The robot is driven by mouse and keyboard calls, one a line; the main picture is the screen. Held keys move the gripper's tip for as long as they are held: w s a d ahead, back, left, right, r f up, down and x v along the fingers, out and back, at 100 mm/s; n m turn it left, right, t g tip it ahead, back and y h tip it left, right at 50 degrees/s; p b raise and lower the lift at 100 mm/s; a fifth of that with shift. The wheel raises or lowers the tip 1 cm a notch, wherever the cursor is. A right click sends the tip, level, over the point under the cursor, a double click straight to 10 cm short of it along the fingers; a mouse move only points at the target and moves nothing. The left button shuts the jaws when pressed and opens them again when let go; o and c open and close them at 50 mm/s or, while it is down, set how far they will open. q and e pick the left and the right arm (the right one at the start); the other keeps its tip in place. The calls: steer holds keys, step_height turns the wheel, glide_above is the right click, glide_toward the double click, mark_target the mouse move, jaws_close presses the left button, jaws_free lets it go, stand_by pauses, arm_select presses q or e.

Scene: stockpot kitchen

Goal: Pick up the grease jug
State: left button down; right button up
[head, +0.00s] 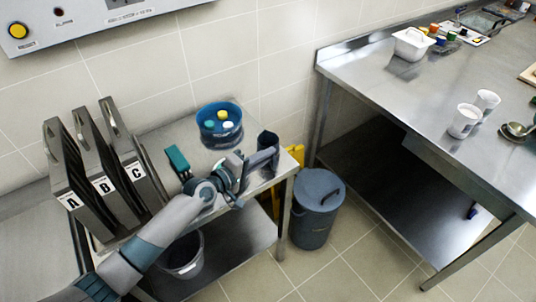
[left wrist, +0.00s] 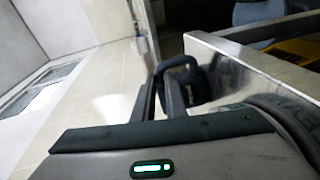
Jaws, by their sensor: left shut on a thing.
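The grease jug (head: 267,140) is a small dark container near the right end of the low steel side table (head: 215,107). My left gripper (head: 262,160) reaches in from the left and is shut on the jug, covering much of it in the head view. In the left wrist view the jug (left wrist: 196,84) shows as a black body with a looped handle, beside the gripper's fingers (left wrist: 164,97). I cannot tell whether its base touches the table. My right gripper is not in view.
A blue tub (head: 220,132) with coloured lids and a green-topped block (head: 178,160) stand on the side table. Upright panels A, B and C (head: 103,170) stand at left. A lidded grey bin (head: 316,205) and a yellow object (head: 296,153) are close to the table's right end.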

arm_select(q)
steer(key=shift+r, duration=0.1)
steer(key=shift+r, duration=0.55)
steer(key=s+d+r+b, duration=0.1)
steer(key=s+d+r, duration=0.5)
steer(key=s+r, duration=0.3)
steer(key=shift+s+d+r, duration=0.3)
steer(key=shift+d+r, duration=0.05)
steer(key=shift+r, duration=0.05)
steer(key=s+a+n+t+y+b, duration=0.1)
steer(key=a+n+y, duration=0.2)
steer(key=a, duration=0.5)
steer(key=s+a+f+n+t+y+b, duration=0.1)
steer(key=s+a+n+t+y+b, duration=0.1)
steer(key=a, duration=0.6)
steer(key=s+a+f+n+t+y+b, duration=0.1)
steer(key=a+n+y, duration=0.3)
steer(key=a, duration=0.5)
steer(key=shift+s+t+y+b, duration=0.3)
steer(key=shift+y+b, duration=0.15)
steer(key=shift+y, duration=0.75)
steer(key=shift+d+f, duration=0.1)
